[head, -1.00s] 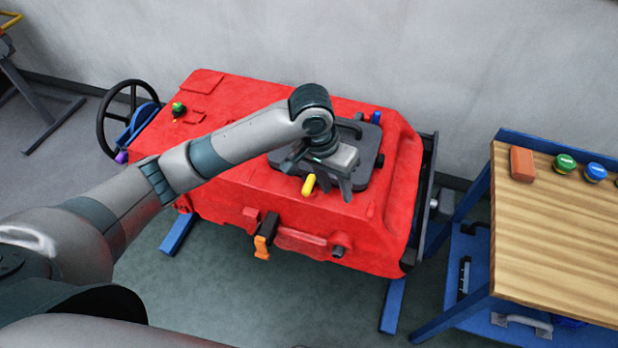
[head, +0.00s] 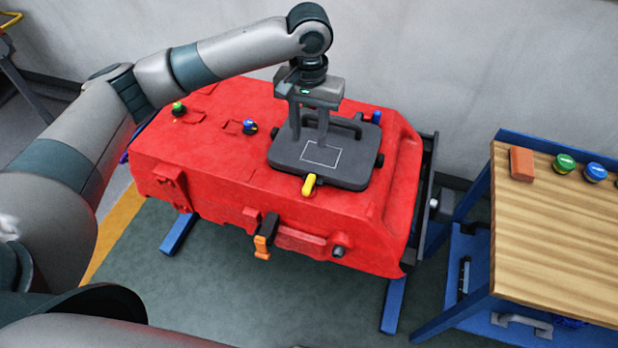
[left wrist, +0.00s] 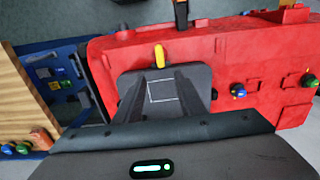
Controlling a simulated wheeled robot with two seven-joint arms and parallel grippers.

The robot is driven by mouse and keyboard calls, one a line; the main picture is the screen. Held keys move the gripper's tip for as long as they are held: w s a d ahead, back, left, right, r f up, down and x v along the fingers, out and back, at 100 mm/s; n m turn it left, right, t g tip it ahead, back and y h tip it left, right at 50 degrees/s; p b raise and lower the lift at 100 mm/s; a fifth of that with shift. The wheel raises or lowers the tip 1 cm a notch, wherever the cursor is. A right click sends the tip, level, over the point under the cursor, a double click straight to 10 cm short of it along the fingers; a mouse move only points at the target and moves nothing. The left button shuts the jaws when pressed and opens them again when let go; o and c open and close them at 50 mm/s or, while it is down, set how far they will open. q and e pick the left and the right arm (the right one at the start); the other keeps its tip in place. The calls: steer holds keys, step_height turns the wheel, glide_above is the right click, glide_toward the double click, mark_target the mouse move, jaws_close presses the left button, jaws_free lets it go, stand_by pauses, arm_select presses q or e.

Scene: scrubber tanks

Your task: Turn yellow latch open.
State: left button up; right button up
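The yellow latch (head: 309,184) sits at the front edge of the dark grey lid (head: 350,172) on the red tank (head: 215,165). It lies slantwise, its upper end over the lid's edge. In the left wrist view the latch (left wrist: 159,55) shows just past the lid's edge. My left gripper (head: 309,138) is above the lid, behind the latch, pointing down. Its two fingers are apart with nothing between them, and it does not touch the latch. My right gripper is not in view.
A lid handle (head: 345,123) stands behind the fingers. An orange-tipped black latch (head: 263,243) is on the tank's front. Blue (head: 249,127) and green (head: 178,108) knobs are on top. A wooden-topped table (head: 560,230) stands at right.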

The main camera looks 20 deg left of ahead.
mark_target(309, 182)
arm_select(q)
steer(key=shift+f, duration=0.1)
step_height(309, 182, down, 17)
steer(key=p, duration=0.5)
steer(key=shift+f, duration=0.15)
jaws_close()
